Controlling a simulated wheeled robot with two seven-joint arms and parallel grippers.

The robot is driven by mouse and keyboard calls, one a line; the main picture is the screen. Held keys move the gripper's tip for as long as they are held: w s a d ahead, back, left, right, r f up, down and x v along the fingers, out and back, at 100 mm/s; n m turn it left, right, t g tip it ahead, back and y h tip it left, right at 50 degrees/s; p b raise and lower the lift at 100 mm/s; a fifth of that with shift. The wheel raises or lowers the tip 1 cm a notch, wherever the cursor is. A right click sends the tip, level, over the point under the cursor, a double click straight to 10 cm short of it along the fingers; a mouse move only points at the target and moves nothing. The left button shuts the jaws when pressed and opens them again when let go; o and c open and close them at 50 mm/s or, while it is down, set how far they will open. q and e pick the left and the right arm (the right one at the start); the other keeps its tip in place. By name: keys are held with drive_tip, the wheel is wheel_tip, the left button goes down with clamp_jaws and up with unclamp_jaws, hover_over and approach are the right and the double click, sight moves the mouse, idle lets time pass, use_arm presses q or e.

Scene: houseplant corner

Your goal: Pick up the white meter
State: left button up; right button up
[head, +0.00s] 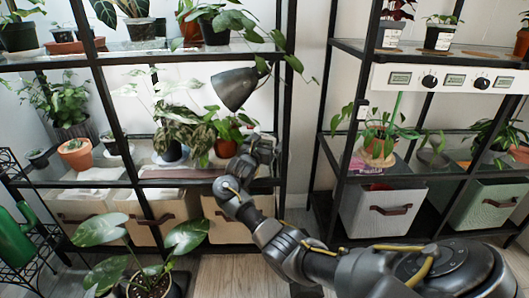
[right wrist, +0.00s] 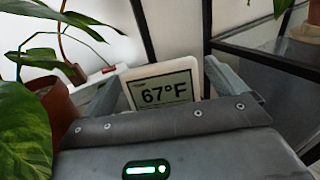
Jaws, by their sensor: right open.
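The white meter (right wrist: 184,75) shows in the right wrist view as a pale-framed display reading 67°F, tilted a little. My right gripper (right wrist: 164,72) is open, with one grey finger on each side of the meter; I cannot tell whether either finger touches it. The meter's lower part is hidden behind the gripper body. In the head view my right gripper (head: 264,146) reaches to the middle shelf of the left rack, beside a potted plant, and I cannot make out the meter there. My left gripper is not in view.
A terracotta pot (right wrist: 56,108) with large leaves stands close left of the gripper. A black rack post (right wrist: 143,30) rises behind the meter. In the head view a grey lamp shade (head: 235,88) hangs just above my right gripper. Fabric bins (head: 160,214) stand below.

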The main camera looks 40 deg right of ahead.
drive_tip(key=c, duration=1.1)
